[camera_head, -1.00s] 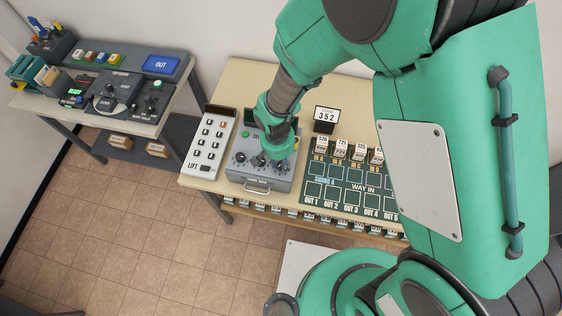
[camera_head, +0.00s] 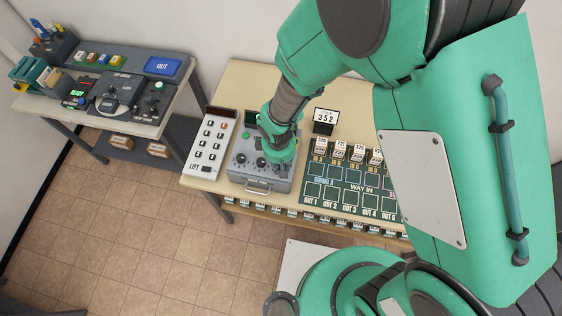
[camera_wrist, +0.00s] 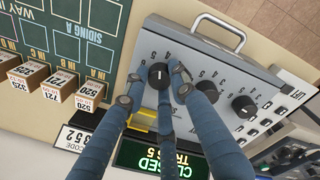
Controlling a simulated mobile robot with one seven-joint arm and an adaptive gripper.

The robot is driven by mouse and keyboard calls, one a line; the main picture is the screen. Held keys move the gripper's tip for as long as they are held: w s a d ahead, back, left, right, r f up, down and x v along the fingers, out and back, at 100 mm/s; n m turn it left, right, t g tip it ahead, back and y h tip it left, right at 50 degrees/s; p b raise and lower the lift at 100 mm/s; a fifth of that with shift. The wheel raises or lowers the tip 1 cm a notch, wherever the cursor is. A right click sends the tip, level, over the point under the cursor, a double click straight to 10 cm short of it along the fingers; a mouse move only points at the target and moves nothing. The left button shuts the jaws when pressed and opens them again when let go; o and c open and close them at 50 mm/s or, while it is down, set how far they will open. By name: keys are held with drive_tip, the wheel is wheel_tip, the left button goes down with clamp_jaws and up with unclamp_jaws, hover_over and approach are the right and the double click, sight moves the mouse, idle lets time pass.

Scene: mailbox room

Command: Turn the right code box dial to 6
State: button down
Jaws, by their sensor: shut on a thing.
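The grey code box (camera_head: 252,183) stands on the cream table, with a row of black dials on its sloping face. In the head view the left dial (camera_head: 240,159) and middle dial (camera_head: 261,161) show; my gripper (camera_head: 281,160) covers the right one. In the upside-down wrist view the right dial (camera_wrist: 159,76) sits between my blue fingers, which are closed around it. Numbers ring it, and its exact setting is hard to read. The middle dial (camera_wrist: 206,86) is partly behind a finger. A green display (camera_wrist: 160,158) on the box reads CLOSED, with smaller text below.
A code card (camera_head: 325,116) reading 352 stands behind the box. A white LIFT keypad (camera_head: 207,143) is close on its left. A green WAY IN board (camera_head: 345,187) with small numbered blocks is on its right. A handle (camera_head: 257,187) is on the box's front.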

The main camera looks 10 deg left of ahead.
drive_tip(key=n+p, duration=0.2)
drive_tip(key=n, duration=0.1)
drive_tip(key=shift+d+r+n, duration=0.1)
drive_tip(key=shift+r+n, duration=0.05)
drive_tip(key=shift+n, duration=0.15)
drive_tip(key=n+p, duration=0.3)
drive_tip(key=p, duration=0.1)
drive_tip(key=shift+r+n+y, duration=0.1)
drive_tip(key=shift+n+y, duration=0.2)
drive_tip(key=n+p, duration=0.4)
drive_tip(key=shift+f, duration=0.2)
drive_tip(key=shift+n+p, duration=0.3)
drive_tip(key=shift+p, duration=0.1)
drive_tip(key=shift+f, duration=0.1)
drive_tip(key=c, duration=1.4)
unclamp_jaws()
drive_tip(key=shift+d, duration=0.1)
drive_tip(key=shift+c, duration=0.2)
